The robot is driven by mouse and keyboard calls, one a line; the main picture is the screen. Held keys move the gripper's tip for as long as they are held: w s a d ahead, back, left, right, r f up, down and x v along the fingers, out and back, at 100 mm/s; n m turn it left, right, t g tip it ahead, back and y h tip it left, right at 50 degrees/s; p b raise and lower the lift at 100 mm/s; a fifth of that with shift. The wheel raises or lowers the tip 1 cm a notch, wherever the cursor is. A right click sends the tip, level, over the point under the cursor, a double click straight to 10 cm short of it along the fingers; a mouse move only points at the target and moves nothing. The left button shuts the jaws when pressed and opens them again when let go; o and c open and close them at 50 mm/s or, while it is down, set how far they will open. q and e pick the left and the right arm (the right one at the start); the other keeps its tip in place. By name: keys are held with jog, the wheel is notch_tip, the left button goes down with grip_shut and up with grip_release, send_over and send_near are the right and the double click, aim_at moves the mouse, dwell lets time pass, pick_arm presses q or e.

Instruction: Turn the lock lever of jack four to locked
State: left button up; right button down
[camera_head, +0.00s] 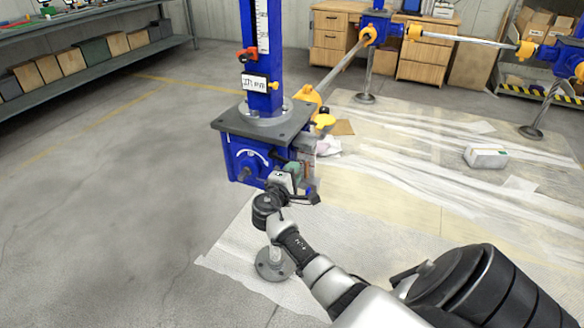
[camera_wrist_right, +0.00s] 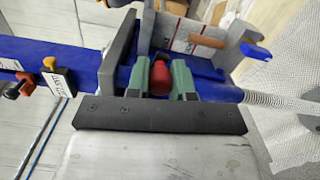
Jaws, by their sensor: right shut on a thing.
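The nearest jack has a blue column (camera_head: 262,45), a grey top plate (camera_head: 262,125) and a blue gear housing (camera_head: 247,160); its label is too small to read. My right gripper (camera_head: 291,172) is at the right side of this housing, below the plate. In the right wrist view its two green fingertips (camera_wrist_right: 161,80) are shut on a red knob (camera_wrist_right: 160,77), which looks like the end of the lock lever. The lever's arm and any lock marking are hidden behind the fingers. My left gripper is in neither view.
A white arc mark shows on the housing front. A red-and-black part (camera_head: 247,55) sits on the column. Yellow couplings (camera_head: 308,97) and a shaft (camera_head: 343,66) run to another jack (camera_head: 374,27). Floor at left is clear.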

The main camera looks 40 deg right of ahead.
jog(key=shift+d+r+n+p, duration=0.1)
jog(key=shift+r+n+p, duration=0.95)
jog(key=shift+p, duration=0.2)
jog(key=c, duration=1)
grip_release()
jog(key=shift+f, duration=0.15)
jog(key=shift+s+a+f, duration=0.15)
jog(key=shift+a, duration=0.35)
jog(key=v, duration=1)
jog(key=shift+d, duration=0.1)
